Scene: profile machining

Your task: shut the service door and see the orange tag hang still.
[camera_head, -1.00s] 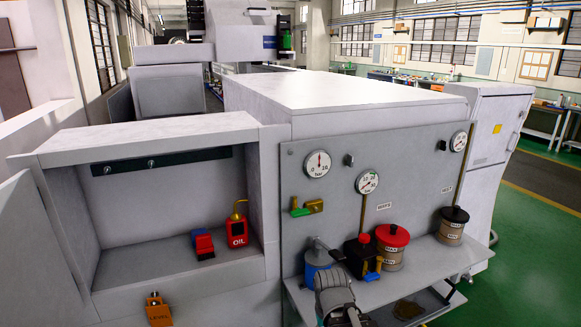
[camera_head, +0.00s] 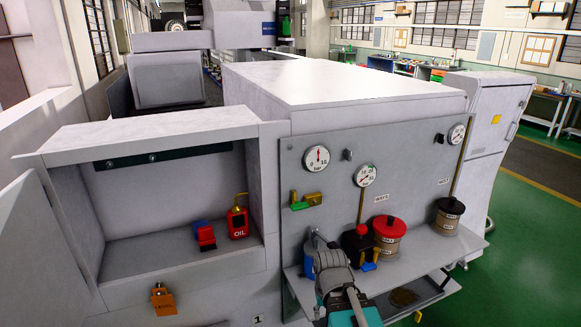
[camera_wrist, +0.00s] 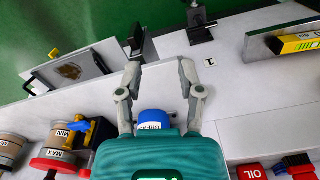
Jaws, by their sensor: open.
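A pale grey panel (camera_head: 30,245), which looks like the service door, stands swung out at the left of the open cabinet bay (camera_head: 130,262). The bay's interior is exposed. An orange tag (camera_head: 162,301) with dark lettering hangs on the cabinet front below the bay; whether it sways I cannot tell. My gripper (camera_wrist: 160,75) is open, its two grey fingers apart with nothing between the tips.
A blue grease can (camera_wrist: 153,119) is close beside my gripper's body. A red oil container (camera_head: 238,222) stands in the bay. Green floor (camera_head: 530,235) at right is free.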

